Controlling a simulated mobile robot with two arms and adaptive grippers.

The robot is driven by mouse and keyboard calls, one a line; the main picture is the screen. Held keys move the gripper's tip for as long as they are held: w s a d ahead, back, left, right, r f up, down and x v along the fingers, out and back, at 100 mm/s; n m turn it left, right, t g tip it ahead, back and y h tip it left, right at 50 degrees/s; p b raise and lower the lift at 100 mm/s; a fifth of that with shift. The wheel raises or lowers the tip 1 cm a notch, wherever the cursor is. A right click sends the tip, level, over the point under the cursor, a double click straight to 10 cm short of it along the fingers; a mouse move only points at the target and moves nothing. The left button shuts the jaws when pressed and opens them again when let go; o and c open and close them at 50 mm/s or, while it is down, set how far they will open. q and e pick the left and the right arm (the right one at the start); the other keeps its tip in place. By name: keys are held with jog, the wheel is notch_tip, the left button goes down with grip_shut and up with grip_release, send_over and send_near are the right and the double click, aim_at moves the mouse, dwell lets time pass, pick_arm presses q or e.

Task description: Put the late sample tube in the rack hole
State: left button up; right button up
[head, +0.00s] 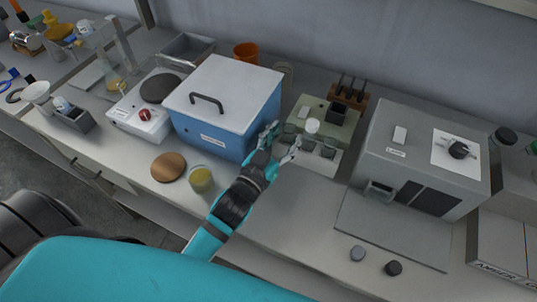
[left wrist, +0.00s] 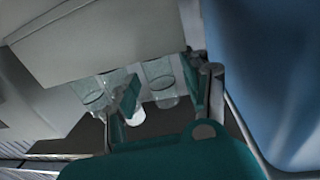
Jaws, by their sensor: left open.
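My left gripper (head: 284,139) is open at the right front corner of the blue box, beside a row of clear glass vessels (head: 327,151). In the left wrist view several clear vessels (left wrist: 160,82) show beyond and between its teal fingers; I cannot tell whether any touches them. A small white round piece (head: 312,126) stands above the row, in front of a pale green device. I cannot tell which thing is the late sample tube, and I cannot make out a rack hole. My right gripper is not in view.
The blue box (head: 262,115) with a white lid (head: 225,88) stands left of the gripper. A grey machine (head: 375,145) stands to the right.

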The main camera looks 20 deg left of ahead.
pick_arm(q)
jog(key=s, duration=0.3)
jog(key=s+b, duration=0.1)
jog(key=s, duration=0.1)
jog(key=s+a, duration=0.1)
jog(key=s, duration=0.2)
jog(key=shift+s+a+r, duration=0.1)
jog(key=shift+s, duration=0.25)
jog(key=shift+s+a+r, duration=0.1)
jog(key=shift+s+r, duration=0.05)
jog(key=shift+s, duration=0.45)
